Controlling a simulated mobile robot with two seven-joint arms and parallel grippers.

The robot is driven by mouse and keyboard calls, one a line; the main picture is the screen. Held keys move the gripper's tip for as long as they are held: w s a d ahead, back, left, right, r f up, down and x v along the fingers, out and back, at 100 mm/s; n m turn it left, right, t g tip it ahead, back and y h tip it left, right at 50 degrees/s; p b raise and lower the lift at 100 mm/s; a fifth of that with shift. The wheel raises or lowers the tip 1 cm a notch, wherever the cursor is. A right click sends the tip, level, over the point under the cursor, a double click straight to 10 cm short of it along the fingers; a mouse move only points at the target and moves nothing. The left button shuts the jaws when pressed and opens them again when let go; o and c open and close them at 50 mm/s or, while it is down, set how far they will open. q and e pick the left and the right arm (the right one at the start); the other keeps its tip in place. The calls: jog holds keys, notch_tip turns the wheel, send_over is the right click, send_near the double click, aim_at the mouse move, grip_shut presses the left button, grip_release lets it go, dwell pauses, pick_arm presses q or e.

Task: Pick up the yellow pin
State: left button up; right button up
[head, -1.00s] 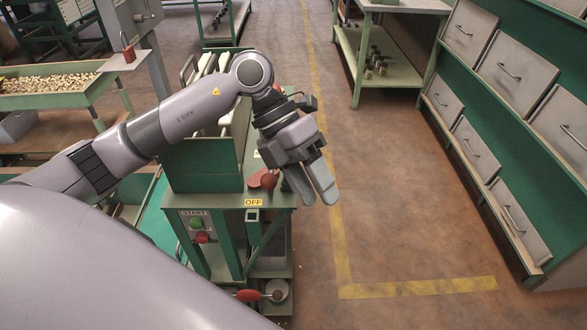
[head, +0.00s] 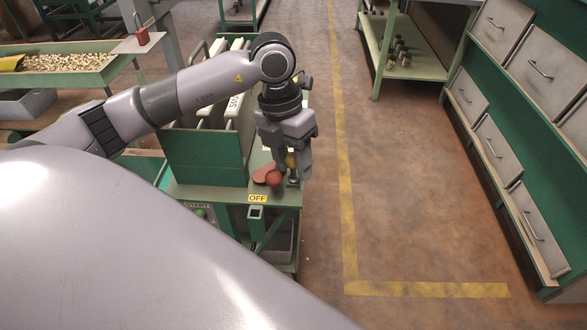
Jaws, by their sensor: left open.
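A small yellow-orange piece, which looks like the yellow pin (head: 291,160), shows between the fingers of my left gripper (head: 292,172). The fingers point down over the right end of the green machine's top, by the OFF label (head: 257,198). The gripper is open, with its fingers on either side of the piece. They hide much of it, and I cannot tell whether they touch it. A red ball knob (head: 274,179) sits just left of the fingers. My right gripper is not in view.
White panels (head: 238,107) stand in the green machine behind my arm. A tray of nuts (head: 90,62) is at the left. A green shelf (head: 430,66) with small dark parts stands at the back. Drawer cabinets (head: 485,150) line the right. The brown floor between is clear.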

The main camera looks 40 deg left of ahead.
pick_arm(q)
jog(key=shift+f, duration=0.1)
jog(key=shift+c, duration=0.3)
jog(key=c, duration=0.8)
jog(key=shift+o, duration=0.2)
